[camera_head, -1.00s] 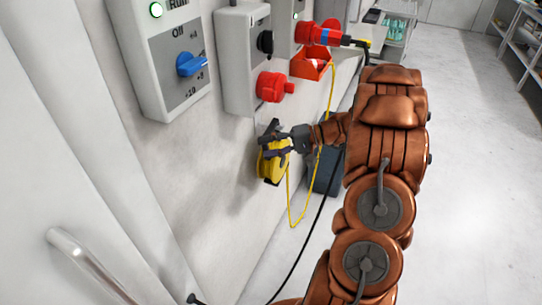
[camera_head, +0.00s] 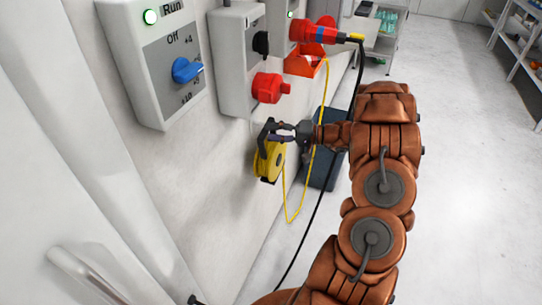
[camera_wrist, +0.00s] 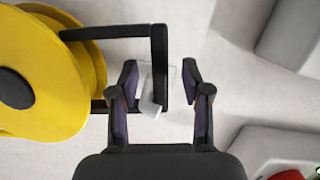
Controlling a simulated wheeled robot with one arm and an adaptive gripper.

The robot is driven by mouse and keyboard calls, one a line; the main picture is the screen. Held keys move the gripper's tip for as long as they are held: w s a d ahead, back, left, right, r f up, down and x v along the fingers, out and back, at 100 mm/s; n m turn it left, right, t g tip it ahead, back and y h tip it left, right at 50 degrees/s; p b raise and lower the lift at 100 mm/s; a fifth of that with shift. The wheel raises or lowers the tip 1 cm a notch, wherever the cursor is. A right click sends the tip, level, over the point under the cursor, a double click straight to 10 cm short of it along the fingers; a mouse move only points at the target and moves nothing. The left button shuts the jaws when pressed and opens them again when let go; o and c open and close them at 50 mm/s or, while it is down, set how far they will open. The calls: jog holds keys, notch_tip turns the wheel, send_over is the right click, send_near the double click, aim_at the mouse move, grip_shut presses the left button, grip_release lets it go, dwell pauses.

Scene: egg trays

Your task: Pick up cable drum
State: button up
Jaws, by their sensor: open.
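The cable drum is a yellow reel (camera_head: 268,165) with a black hub and a dark handle frame (camera_head: 263,133). It hangs against the pale wall, below the red sockets. In the wrist view the yellow drum (camera_wrist: 45,75) is at the left. Its black handle (camera_wrist: 159,62) reaches right, with its end bar between my fingertips. My gripper (camera_head: 282,132) is at the handle, above and right of the reel. In the wrist view my gripper (camera_wrist: 160,72) is open, with gaps visible on both sides of the bar. A small pale bracket (camera_wrist: 148,90) is behind the handle.
A yellow cable (camera_head: 288,215) loops below the drum. A black cable (camera_head: 318,215) hangs right of it. Wall boxes carry a blue knob (camera_head: 186,69) and a red socket (camera_head: 268,88). A dark bin (camera_head: 327,160) stands behind my wrist. The floor (camera_head: 470,200) at right is clear.

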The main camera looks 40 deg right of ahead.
aim_at(268, 132)
jog(key=shift+p+x, duration=0.6)
jog(key=shift+x, duration=1.15)
jog(key=shift+c, duration=0.3)
grip_shut()
